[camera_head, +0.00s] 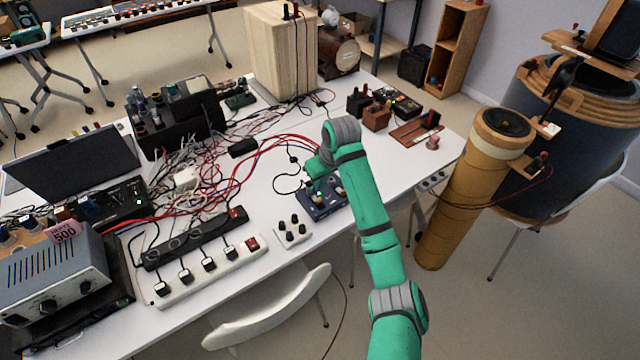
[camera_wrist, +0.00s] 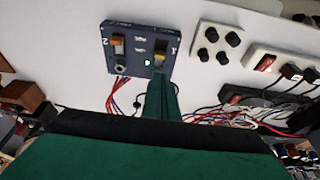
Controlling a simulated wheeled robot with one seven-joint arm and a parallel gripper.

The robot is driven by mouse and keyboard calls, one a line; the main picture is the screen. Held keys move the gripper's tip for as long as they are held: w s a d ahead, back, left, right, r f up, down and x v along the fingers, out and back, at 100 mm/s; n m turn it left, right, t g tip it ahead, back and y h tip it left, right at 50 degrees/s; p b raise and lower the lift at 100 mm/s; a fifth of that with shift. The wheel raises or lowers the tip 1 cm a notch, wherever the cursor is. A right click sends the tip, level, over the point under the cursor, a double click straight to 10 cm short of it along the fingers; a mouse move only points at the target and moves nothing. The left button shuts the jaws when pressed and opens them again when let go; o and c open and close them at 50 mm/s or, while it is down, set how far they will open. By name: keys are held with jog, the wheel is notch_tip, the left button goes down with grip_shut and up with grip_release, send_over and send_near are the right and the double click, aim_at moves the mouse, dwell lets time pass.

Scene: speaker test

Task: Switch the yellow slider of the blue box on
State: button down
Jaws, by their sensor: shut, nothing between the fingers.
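The blue box (camera_wrist: 140,48) lies on the white table, marked 2 and 1 on its top. In the wrist view, the yellow slider (camera_wrist: 161,58) is on its right side by the 1, and an orange slider (camera_wrist: 118,41) is on its left by the 2. A small light (camera_wrist: 147,63) between them glows pale green. My green gripper (camera_wrist: 163,78) is shut and empty, its tips right at the yellow slider's near end and partly covering it. I cannot tell whether they touch. In the head view, my arm partly hides the blue box (camera_head: 312,208).
A white box with black knobs (camera_head: 292,231) is beside the blue box. A power strip (camera_head: 205,268) and tangled red and black cables (camera_head: 215,185) lie to the left. Small wooden boxes (camera_head: 376,117) stand behind. A white chair (camera_head: 265,308) is at the table's front edge.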

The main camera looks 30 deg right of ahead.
aim_at(318, 200)
jog(key=x, duration=0.8)
jog(key=shift+s+f, duration=0.1)
jog(key=shift+s, duration=0.95)
jog(key=shift+s+f, duration=0.1)
jog(key=shift+s, duration=0.15)
jog(key=v, duration=1)
jog(key=shift+w+r, duration=0.2)
jog(key=shift+a, duration=0.1)
